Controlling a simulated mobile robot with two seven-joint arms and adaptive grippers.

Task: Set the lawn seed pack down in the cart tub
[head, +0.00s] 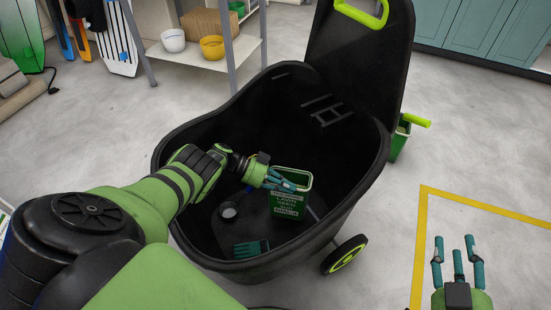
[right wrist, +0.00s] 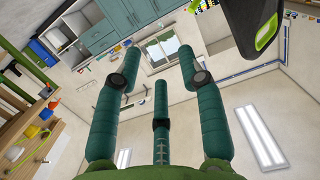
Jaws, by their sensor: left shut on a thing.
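The lawn seed pack (head: 288,206) is a dark green box with a pale label and an open-looking top. In the head view it is inside the black cart tub (head: 175,150), toward the tub's right side. My left gripper (head: 283,183) reaches down into the tub and is shut on the pack's upper edge. The pack looks upright; whether its base touches the tub floor I cannot tell. My right gripper (head: 457,262) is open and empty at the lower right, outside the cart. Its spread teal fingers also show in the right wrist view (right wrist: 160,85).
In the tub lie a teal comb-like tool (head: 251,248) and a small grey round item (head: 228,210). A green container (head: 399,140) hangs at the cart's right. A shelf with a white pot (head: 173,40) and a yellow pot (head: 212,48) stands behind.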

